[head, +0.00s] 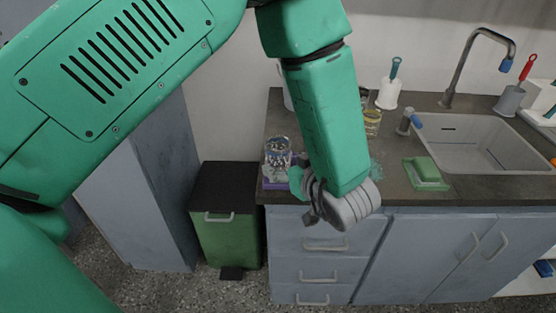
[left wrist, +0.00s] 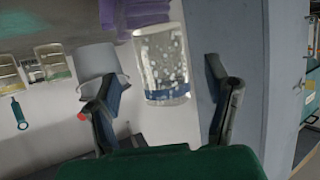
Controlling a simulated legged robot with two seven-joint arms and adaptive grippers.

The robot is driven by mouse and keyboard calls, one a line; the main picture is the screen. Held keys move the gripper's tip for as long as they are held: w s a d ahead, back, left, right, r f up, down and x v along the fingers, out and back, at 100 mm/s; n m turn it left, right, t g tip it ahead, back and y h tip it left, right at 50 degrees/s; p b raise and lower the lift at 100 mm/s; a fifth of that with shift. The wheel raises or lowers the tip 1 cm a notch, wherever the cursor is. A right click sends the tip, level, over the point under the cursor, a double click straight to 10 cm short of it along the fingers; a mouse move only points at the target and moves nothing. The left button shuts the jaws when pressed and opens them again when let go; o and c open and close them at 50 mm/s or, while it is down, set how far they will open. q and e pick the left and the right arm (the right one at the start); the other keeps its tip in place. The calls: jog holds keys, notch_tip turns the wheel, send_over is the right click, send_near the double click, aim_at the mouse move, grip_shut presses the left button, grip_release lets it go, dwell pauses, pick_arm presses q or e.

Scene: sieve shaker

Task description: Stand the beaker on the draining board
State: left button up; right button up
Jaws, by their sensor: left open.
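A clear, speckled glass beaker (head: 278,152) is at the left end of the counter, by a purple ribbed board (head: 268,185). In the left wrist view, which is upside down, the beaker (left wrist: 160,62) shows a blue band near its rim, with the purple board (left wrist: 140,14) at its base. It looks upright on the board, though the contact is not clear. My left gripper (head: 302,192) is at the counter's front edge, just right of and nearer than the beaker. Its open fingers (left wrist: 163,82) appear on either side of the beaker, apart from it. My right gripper is out of view.
A sink (head: 470,140) with a tap (head: 465,65) is at the right. A brush in a white holder (head: 388,92) and a yellowish glass (head: 372,122) stand behind my forearm. A green bin (head: 228,235) stands below, left.

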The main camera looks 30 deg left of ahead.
aim_at(284, 162)
pick_arm(q)
jog(key=x, duration=0.4)
jog(key=shift+w+a+b, duration=0.1)
jog(key=shift+a+b, duration=0.15)
jog(key=shift+b, duration=0.05)
jog(key=shift+w+a+f, duration=0.1)
jog(key=shift+a, duration=0.1)
jog(key=c, duration=1.4)
jog(key=shift+o, duration=0.2)
notch_tip(284, 162, up, 10)
jog(key=p, duration=0.2)
